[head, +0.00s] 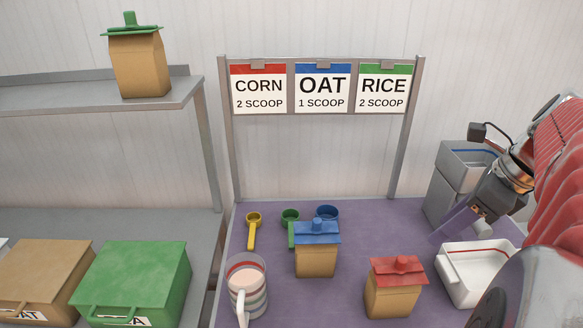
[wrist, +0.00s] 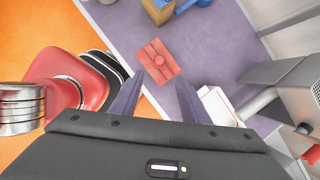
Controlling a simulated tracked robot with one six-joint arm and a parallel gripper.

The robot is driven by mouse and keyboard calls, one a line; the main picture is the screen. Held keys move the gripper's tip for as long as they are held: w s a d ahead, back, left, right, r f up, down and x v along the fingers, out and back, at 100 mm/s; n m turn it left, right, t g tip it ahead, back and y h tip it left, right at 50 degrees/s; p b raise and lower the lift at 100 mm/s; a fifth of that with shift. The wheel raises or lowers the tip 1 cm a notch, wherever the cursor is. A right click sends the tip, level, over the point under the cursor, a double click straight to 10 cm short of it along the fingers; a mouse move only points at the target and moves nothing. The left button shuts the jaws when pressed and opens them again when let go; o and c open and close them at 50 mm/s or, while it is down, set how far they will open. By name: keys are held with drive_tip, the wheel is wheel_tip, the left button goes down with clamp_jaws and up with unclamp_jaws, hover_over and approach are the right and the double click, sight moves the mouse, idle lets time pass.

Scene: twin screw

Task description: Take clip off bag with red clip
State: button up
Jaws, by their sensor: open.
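The bag with the red clip (head: 392,292) stands upright on the purple table at the front, a brown bag with the red clip (head: 398,271) across its top. The wrist view shows the red clip (wrist: 154,61) from above, beyond the fingertips and a little left of the middle. My gripper (head: 440,236) is to the right of the bag and above the table, apart from it. In the wrist view its two purple fingers (wrist: 160,82) are spread with nothing between them.
A brown bag with a blue clip (head: 316,255) stands left of the red-clip bag. A white tray (head: 470,290) lies to its right. A pitcher (head: 246,285) and several coloured scoops (head: 252,225) are at left. A green-clip bag (head: 139,62) is on the shelf.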

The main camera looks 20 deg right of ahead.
idle(0.3)
hover_over(403, 258)
drive_tip(key=s+d, duration=0.1)
drive_tip(key=s, duration=0.1)
wheel_tip(403, 258, down, 8)
drive_tip(key=shift+s+d, duration=0.15)
drive_tip(key=shift+s, duration=0.05)
drive_tip(key=shift+x, duration=2.6)
drive_tip(key=shift+c, duration=0.7)
clamp_jaws()
